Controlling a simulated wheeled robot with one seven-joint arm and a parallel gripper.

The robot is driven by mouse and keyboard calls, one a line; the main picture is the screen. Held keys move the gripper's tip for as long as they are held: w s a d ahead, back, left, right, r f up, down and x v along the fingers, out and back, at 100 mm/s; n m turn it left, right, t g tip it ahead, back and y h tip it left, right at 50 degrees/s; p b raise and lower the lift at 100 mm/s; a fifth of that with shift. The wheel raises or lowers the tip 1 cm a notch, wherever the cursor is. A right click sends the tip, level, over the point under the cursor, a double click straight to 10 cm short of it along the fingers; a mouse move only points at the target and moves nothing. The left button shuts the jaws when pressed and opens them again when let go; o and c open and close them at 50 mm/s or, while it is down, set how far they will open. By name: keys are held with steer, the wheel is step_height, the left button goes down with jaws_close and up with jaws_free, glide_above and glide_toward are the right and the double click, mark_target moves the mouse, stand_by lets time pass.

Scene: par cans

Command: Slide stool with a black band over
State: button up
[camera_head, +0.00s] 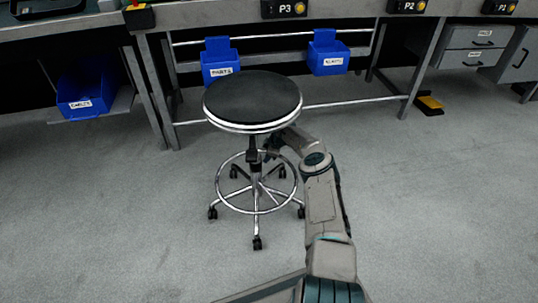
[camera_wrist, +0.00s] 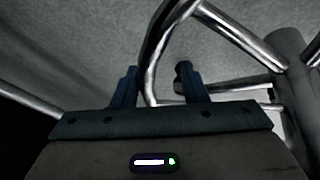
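The stool (camera_head: 252,100) stands upright in the head view, with a round black seat, a bright chrome rim, a chrome foot ring (camera_head: 222,188) and black casters. A thin dark line runs along the rim. My gripper (camera_head: 271,148) is under the right side of the seat, near the column, partly hidden. In the wrist view my gripper (camera_wrist: 157,80) has its two blue fingers apart. A curved chrome tube of the stool (camera_wrist: 152,60) passes between them, nearer the left finger. I cannot tell whether it touches.
A long workbench (camera_head: 350,14) with P1, P2 and P3 labels stands behind the stool. Blue bins (camera_head: 327,55) hang on its lower rail, and another blue bin (camera_head: 86,95) sits at left. Grey drawers (camera_head: 472,47) are at right. The floor (camera_head: 440,190) is clear left and right.

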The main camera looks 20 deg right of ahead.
steer(key=shift+d, duration=0.15)
steer(key=p+v, duration=0.8)
steer(key=v, duration=0.5)
steer(key=shift+r+p, duration=0.3)
steer(key=shift+r, duration=0.05)
steer(key=shift+s, duration=0.15)
